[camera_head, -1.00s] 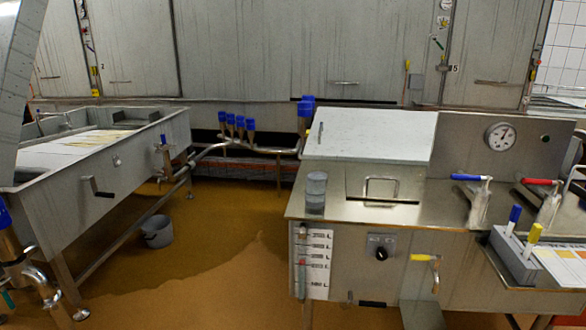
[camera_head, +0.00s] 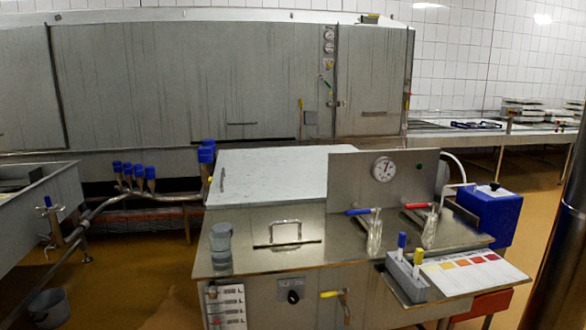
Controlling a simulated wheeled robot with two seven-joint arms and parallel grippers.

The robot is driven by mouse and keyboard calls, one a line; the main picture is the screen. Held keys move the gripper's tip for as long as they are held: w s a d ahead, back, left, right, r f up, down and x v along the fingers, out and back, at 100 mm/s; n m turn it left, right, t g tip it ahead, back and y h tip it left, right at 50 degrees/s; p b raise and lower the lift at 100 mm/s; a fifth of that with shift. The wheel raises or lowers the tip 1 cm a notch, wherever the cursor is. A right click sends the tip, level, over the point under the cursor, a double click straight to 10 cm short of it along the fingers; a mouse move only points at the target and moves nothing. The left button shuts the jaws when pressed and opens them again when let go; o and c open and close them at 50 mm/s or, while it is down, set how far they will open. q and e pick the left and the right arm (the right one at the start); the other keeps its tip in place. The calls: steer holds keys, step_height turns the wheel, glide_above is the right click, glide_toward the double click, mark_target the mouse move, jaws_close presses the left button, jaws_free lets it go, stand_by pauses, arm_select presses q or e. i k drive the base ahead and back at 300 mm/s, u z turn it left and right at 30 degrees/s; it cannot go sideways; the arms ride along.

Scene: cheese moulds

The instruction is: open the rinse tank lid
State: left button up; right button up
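The rinse tank (camera_head: 265,285) stands in the middle foreground, a steel unit with a dial gauge (camera_head: 384,168) on its upright back panel. I cannot tell for sure which of the two is the task's lid. Neither gripper shows in the head view.
A blue box (camera_head: 489,212) stands beyond. A grey bucket (camera_head: 48,307) is on the floor at the left.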

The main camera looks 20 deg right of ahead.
mark_target(244, 178)
steer(key=u, duration=0.9)
steer(key=i, duration=1.45)
steer(key=u, duration=0.4)
steer(key=i, duration=1.2)
steer(key=z, duration=0.55)
